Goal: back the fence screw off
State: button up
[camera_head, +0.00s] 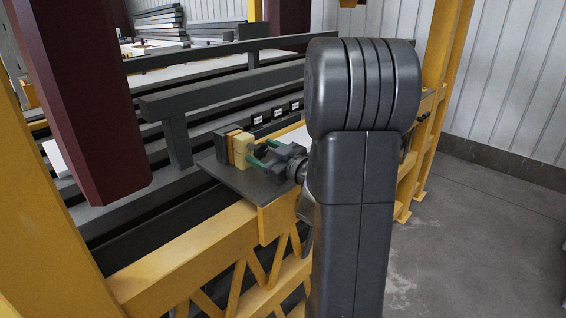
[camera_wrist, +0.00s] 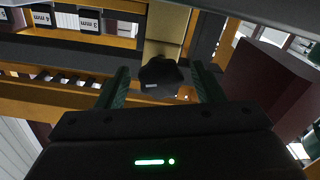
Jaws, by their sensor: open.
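The fence screw shows in the wrist view as a dark round knob (camera_wrist: 160,76) with a small pale mark, in front of a yellow block (camera_wrist: 166,25). My gripper (camera_wrist: 160,70) is open, with one green finger on each side of the knob and a visible gap on both sides. In the head view my gripper (camera_head: 259,153) points left at the yellow block (camera_head: 241,147), which stands on a dark plate. The knob cannot be made out clearly in the head view. Whether the fingertips reach past the knob is unclear.
Black blocks with white labels (camera_head: 278,112) stand in a row behind the yellow block; labels reading 3 mm (camera_wrist: 89,22) and 4 mm (camera_wrist: 41,18) show in the wrist view. A dark red post (camera_head: 85,90) rises at the left. Grey rails (camera_head: 220,84) run behind.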

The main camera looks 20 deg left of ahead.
jog(key=b+v, duration=0.1)
jog(key=v, duration=1.1)
jog(key=shift+s+d, duration=0.2)
jog(key=shift+d, duration=0.05)
jog(key=shift+a, duration=0.1)
jog(key=p+x, duration=0.1)
jog(key=x, duration=1.2)
jog(key=shift+w+a, duration=0.2)
jog(key=shift+a, duration=0.15)
jog(key=shift+d, duration=0.15)
